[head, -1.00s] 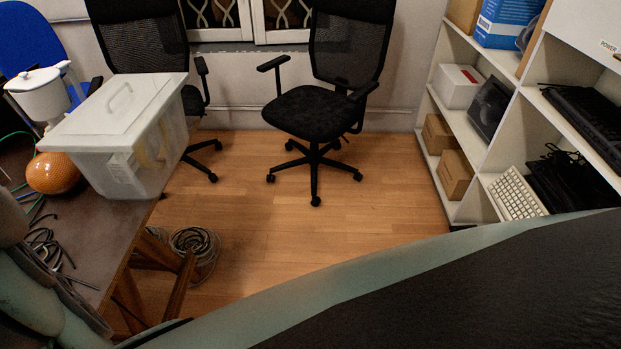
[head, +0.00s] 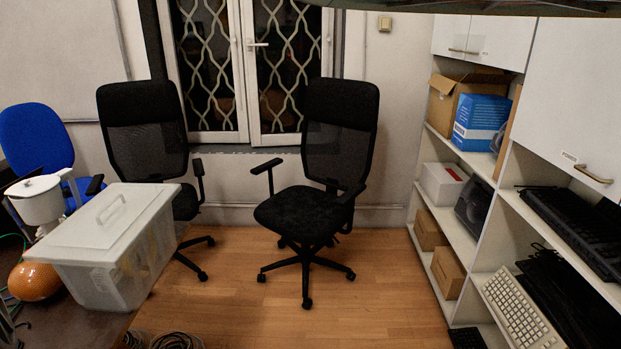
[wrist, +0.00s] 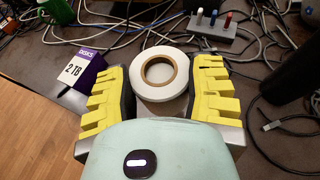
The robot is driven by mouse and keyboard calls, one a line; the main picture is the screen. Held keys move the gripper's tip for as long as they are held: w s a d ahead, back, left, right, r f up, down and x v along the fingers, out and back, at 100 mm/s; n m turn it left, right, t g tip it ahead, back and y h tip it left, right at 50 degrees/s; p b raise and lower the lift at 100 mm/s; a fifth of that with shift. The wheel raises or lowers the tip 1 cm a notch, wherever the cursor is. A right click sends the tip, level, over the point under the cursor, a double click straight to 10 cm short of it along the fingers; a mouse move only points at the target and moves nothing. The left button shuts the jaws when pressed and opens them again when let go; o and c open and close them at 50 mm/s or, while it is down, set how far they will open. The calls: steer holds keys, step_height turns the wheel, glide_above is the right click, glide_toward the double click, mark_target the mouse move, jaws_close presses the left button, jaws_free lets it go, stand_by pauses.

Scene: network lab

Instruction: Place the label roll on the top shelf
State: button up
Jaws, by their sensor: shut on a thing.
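The label roll (wrist: 161,97) is a white ring with a brown core, seen in the wrist view. My gripper (wrist: 162,70) has yellow padded fingers, one on each side of the roll, and is shut on it. A cable-strewn table shows beneath; the gap between roll and table cannot be told. In the head view, the white shelf unit (head: 480,204) stands along the right wall. Its top open shelf (head: 457,153) on the left bay holds a blue box (head: 480,124) and an open cardboard box (head: 441,106). The roll and gripper fingers are not visible in the head view.
A lidded clear bin (head: 110,245), white pot (head: 38,203) and orange ball (head: 34,281) stand on the table at left. Black chairs (head: 305,210) stand before the window. Floor (head: 385,285) is clear before the shelves. A purple box (wrist: 80,70) lies beside my gripper.

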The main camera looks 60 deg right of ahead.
steer(key=w+d+r+m+t+h+p, duration=0.2)
steer(key=w+d+r+m+h, duration=0.2)
steer(key=d+r, duration=0.4)
steer(key=w+d+r+m+t+h+p, duration=0.2)
steer(key=w+d+r+m+h+p, duration=0.3)
steer(key=d, duration=0.6)
steer(key=w+d+r+m+t+h, duration=0.2)
steer(key=d+r+m+t+h, duration=0.1)
steer(key=d+r, duration=0.55)
step_height(320, 180, up, 37)
steer(key=p, duration=3.8)
steer(key=shift+w+r, duration=0.15)
steer(key=shift+r, duration=0.05)
steer(key=shift+d, duration=0.2)
